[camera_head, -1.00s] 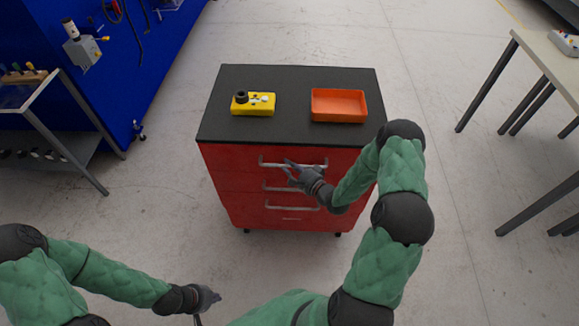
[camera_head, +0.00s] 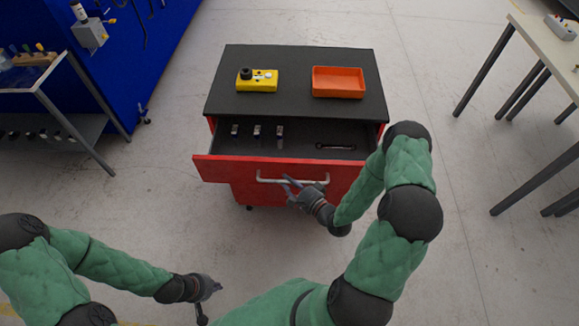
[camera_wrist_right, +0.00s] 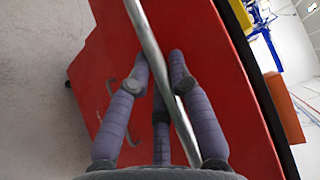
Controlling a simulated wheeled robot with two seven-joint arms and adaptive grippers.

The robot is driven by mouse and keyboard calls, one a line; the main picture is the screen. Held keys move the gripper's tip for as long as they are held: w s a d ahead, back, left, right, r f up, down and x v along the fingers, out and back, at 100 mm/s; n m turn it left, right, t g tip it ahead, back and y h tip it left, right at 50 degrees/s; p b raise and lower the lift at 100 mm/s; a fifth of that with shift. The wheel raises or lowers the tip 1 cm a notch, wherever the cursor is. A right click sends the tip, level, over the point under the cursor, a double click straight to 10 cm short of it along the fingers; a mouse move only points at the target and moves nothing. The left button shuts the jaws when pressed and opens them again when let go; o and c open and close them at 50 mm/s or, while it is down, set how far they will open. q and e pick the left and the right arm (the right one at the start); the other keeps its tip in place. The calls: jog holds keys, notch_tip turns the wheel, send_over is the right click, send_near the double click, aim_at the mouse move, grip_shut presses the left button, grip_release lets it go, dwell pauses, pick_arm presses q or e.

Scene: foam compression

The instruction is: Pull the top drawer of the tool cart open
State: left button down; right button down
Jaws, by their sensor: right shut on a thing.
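The red tool cart (camera_head: 240,192) with a black top stands in the middle of the head view. Its top drawer (camera_head: 216,170) is pulled out toward me, showing a dark inside with several tools in it. My right gripper (camera_head: 290,183) is at the drawer's metal handle (camera_head: 270,181), shut on it. In the right wrist view the handle (camera_wrist_right: 146,40) runs between the fingers of my right gripper (camera_wrist_right: 162,70) in front of the red drawer front. My left gripper (camera_head: 207,300) hangs low at the left, away from the cart; its fingers are too small to tell open or shut.
A yellow box with a black knob (camera_head: 262,84) and an orange tray (camera_head: 338,82) stand on the cart top. A blue panel wall and a shelf (camera_head: 80,125) are at the left, a table (camera_head: 550,50) at the right. The floor around the cart is clear.

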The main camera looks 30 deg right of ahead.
jog(key=s+a, duration=0.4)
jog(key=s, duration=0.3)
jog(key=shift+a, duration=0.15)
jog(key=c, duration=1.4)
grip_release()
jog(key=shift+v, duration=6.05)
